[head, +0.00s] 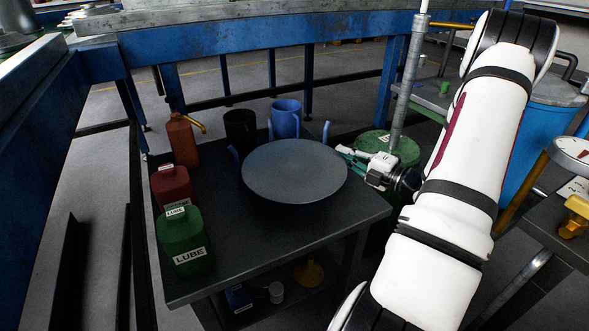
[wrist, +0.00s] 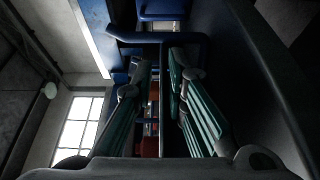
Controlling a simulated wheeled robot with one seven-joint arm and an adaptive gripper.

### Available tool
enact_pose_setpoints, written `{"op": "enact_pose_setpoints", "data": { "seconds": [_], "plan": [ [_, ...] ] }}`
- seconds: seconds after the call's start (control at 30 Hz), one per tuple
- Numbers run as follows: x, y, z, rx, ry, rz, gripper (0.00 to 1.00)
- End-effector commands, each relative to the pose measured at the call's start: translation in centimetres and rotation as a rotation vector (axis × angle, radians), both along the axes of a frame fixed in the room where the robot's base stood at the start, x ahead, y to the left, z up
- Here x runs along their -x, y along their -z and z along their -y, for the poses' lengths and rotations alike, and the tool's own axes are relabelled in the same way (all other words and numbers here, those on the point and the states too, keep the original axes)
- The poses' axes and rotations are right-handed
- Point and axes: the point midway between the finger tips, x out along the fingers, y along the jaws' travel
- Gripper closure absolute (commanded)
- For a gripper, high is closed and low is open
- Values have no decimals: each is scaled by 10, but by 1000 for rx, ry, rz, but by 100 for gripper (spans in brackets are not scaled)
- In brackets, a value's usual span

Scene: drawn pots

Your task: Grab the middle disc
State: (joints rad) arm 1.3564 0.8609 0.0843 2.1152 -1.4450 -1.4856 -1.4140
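A wide, flat grey disc (head: 294,171) is the only disc I make out on the dark table. Blue upright prongs (head: 326,132) show around its far and left edges. My gripper (head: 345,152) is at the disc's right edge, close to the right prong. In the wrist view, my gripper (wrist: 157,62) has its two green-padded fingers apart with a clear gap between them and nothing held. A blue bent bar (wrist: 158,38) lies just beyond the fingertips. Whether a finger touches the disc or prong cannot be told.
A green LUBE can (head: 186,245), a red can (head: 172,187) and an orange-brown bottle (head: 183,140) line the table's left side. A black cup (head: 241,130) and blue mug (head: 286,118) stand behind the disc. A green-lidded drum (head: 388,147) stands behind my gripper. The table's front right is bare.

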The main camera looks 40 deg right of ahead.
Motion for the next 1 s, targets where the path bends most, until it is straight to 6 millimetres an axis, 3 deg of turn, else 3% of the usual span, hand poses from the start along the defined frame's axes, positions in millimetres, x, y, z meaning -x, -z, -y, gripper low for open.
{"op": "enact_pose_setpoints", "data": {
  "seconds": [0.2, 0.33, 0.57, 0.67, 1.0],
  "plan": [
    [-31, 3, -6, 2, -3, 0, 87],
    [-42, 2, -7, 0, -2, 1, 87],
    [-43, 2, -7, -1, -1, 0, 87],
    [-43, 2, -7, -1, -1, 0, 100],
    [-43, 1, -7, -1, -1, 1, 100]
  ]
}}
